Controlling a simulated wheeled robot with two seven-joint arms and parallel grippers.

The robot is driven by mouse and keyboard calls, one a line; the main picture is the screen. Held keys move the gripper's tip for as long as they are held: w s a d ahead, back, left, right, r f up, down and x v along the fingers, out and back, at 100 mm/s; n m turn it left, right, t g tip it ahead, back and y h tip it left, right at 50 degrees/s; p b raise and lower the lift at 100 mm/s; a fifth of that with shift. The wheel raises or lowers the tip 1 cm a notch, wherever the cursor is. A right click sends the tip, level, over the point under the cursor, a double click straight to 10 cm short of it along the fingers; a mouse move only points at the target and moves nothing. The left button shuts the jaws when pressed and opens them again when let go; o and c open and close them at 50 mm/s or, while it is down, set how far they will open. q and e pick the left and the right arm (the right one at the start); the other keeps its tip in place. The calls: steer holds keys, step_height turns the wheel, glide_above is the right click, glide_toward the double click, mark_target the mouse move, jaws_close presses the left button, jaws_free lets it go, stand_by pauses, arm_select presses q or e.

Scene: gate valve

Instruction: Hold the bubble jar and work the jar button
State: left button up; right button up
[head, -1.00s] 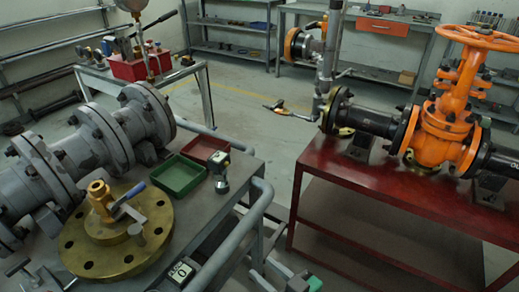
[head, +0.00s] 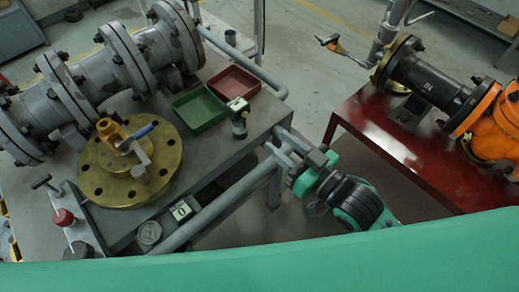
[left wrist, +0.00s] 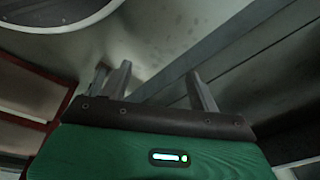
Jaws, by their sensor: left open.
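What looks like the bubble jar (head: 239,122), a small dark jar with a pale block on top, stands upright near the cart's right edge, beside the red tray. I cannot make out its button. My right gripper (head: 279,143) is in the head view beside the cart's right rail, below and right of the jar and apart from it. Its two grey fingers look spread and empty. My left gripper (left wrist: 160,82) shows in the left wrist view with its fingers apart and nothing between them. The jar is not recognisable in that view.
A red bench (head: 400,150) with an orange valve (head: 498,125) stands right.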

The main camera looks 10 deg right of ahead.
arm_select(q)
steer(key=d+r+m+t+y, duration=0.2)
steer(key=d+r+m+t, duration=0.35)
steer(key=r, duration=0.55)
steer(key=d+r+m+t+y, duration=0.3)
steer(key=d+r+m+t, duration=0.3)
steer(key=r, duration=0.5)
steer(key=d+r+m+t+y, duration=0.2)
steer(key=d+r+m+t, duration=0.4)
steer(key=r, duration=0.6)
steer(key=m+g+h, duration=0.2)
steer(key=m+h, duration=0.3)
steer(key=m, duration=0.7)
glide_toward(238, 116)
steer(key=f, duration=0.2)
steer(key=s+f, duration=0.1)
steer(key=f, duration=0.2)
steer(key=shift+s+a+f, duration=0.15)
steer(key=shift+a+f, duration=0.25)
steer(key=shift+w+d+r+m+h, duration=0.15)
steer(key=shift+w+m+h, duration=0.15)
steer(key=shift+w+m, duration=0.25)
steer(key=shift+w+d+r+m+h, duration=0.1)
steer(key=shift+w+r+m+h, duration=0.15)
steer(key=shift+w+m, duration=0.2)
steer(key=w, duration=0.9)
steer(key=w+a, duration=0.1)
steer(key=w, duration=0.3)
steer(key=shift+w+f, duration=0.1)
steer(key=shift+w, duration=0.1)
